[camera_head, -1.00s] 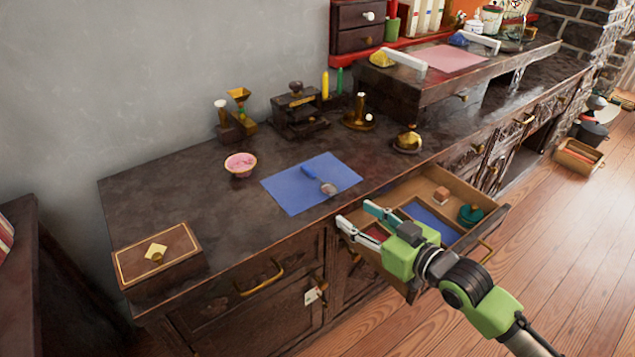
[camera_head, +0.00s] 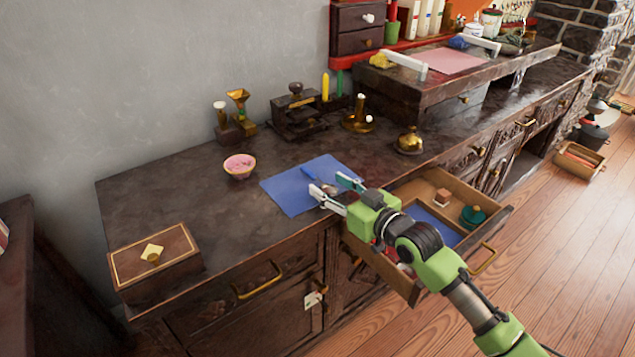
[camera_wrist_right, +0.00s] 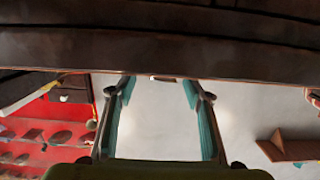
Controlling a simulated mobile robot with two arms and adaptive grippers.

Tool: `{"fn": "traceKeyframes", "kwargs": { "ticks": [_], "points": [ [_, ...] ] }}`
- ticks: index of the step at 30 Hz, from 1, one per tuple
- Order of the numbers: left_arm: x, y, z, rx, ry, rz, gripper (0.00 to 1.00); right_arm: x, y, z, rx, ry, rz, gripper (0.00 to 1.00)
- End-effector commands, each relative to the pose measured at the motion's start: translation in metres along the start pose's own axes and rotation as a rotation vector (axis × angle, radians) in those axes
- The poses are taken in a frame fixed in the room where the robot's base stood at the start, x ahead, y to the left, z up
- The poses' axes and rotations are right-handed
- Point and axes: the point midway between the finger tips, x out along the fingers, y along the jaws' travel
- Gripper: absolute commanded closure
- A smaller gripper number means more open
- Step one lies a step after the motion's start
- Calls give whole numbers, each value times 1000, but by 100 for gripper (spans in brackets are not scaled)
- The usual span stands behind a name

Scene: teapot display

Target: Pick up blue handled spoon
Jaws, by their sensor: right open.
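The blue-handled spoon (camera_head: 328,184) lies on the blue mat (camera_head: 286,195) on the dark counter. Its bowl end shows near my fingertips; the blue handle points up and left and blends into the mat. My right gripper (camera_head: 331,184) is open, with its fingertips at the mat's front right edge, close to the spoon's bowl. I cannot tell how high they are above it. In the right wrist view the two teal-padded fingers (camera_wrist_right: 157,90) stand apart with nothing clearly held between them. My left gripper is not in view.
An open drawer (camera_head: 489,230) juts out under my right arm. A pink bowl (camera_head: 239,166) stands left of the mat. A wooden box (camera_head: 152,262) is at the front left, and a brass pot (camera_head: 409,142) at the right. The counter between bowl and box is bare.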

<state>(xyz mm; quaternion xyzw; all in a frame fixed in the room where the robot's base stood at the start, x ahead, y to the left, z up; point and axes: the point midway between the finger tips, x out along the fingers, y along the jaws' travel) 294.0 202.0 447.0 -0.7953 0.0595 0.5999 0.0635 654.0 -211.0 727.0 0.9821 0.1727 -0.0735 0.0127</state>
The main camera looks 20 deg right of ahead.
Motion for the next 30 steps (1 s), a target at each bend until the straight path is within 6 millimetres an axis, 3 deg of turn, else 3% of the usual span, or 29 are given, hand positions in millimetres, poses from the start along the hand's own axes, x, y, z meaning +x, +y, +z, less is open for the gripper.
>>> {"fn": "traceKeyframes", "kwargs": {
  "ticks": [6,14,18,19,30],
  "points": [
    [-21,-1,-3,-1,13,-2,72,28,0,1,0,2,0,54],
    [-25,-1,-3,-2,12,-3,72,30,-1,1,0,-1,-1,54],
    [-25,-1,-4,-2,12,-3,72,30,-1,1,0,0,0,88],
    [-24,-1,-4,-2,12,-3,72,30,-1,1,0,0,0,91],
    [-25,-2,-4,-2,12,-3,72,30,0,0,-1,0,0,91]
  ]
}}
